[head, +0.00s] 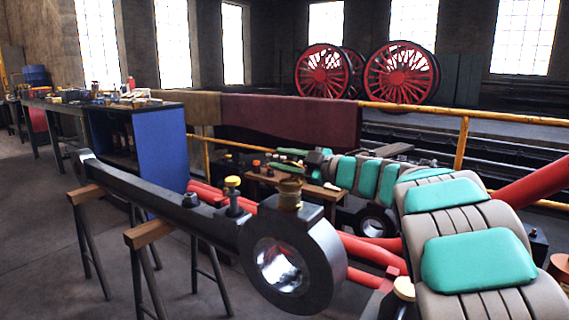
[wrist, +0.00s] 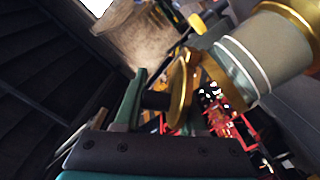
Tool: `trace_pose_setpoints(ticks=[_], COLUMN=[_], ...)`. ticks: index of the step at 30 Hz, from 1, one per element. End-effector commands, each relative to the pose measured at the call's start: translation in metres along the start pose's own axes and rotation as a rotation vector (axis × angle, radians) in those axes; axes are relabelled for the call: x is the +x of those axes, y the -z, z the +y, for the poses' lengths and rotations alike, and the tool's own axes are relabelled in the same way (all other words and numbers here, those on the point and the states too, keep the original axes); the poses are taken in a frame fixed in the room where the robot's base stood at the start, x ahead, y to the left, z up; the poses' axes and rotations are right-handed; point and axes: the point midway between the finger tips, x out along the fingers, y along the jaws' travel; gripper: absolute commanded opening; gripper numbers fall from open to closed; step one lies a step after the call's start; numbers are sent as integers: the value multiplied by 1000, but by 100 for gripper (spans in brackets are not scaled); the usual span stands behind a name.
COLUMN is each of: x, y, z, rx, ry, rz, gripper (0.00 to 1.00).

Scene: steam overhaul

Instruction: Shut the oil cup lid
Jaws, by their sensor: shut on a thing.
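The oil cup (head: 290,194) stands on top of the big end of a dark connecting rod (head: 165,188). In the wrist view the oil cup (wrist: 265,50) is large at the upper right, with a pale body and brass rim. Its round brass lid (wrist: 180,88) stands swung open to the left of the cup. My gripper (head: 288,160) reaches in from the right, just above the cup. In the wrist view my gripper (wrist: 172,112) has its green fingers on both sides of the lid and is shut on it. The far finger is partly hidden behind the lid.
A yellow-capped fitting (head: 232,183) stands on the rod left of the cup. Wooden-topped trestles (head: 148,233) support the rod. A small bench (head: 265,180) with parts, red pipes (head: 375,252) and a yellow rail (head: 463,142) lie behind. Open floor is at the left.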

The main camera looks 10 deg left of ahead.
Motion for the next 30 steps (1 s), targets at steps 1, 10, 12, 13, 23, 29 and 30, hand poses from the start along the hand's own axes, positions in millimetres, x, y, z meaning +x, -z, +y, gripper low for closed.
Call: trace_pose_setpoints(ticks=[1, 10, 12, 13, 23, 29, 30], x=[-1, -1, -1, -1, -1, 0, 0], y=[-2, 1, 2, 2, 3, 3, 3], z=[-2, -9, -11, -12, -16, -19, -19], rx=[-24, -168, -199, -211, -330, -379, -386], ry=[-2, -1, 0, 0, -1, -1, -1], rz=[-2, 0, 0, 0, 1, 0, 0], gripper=[0, 0, 0, 0, 0, 0, 0])
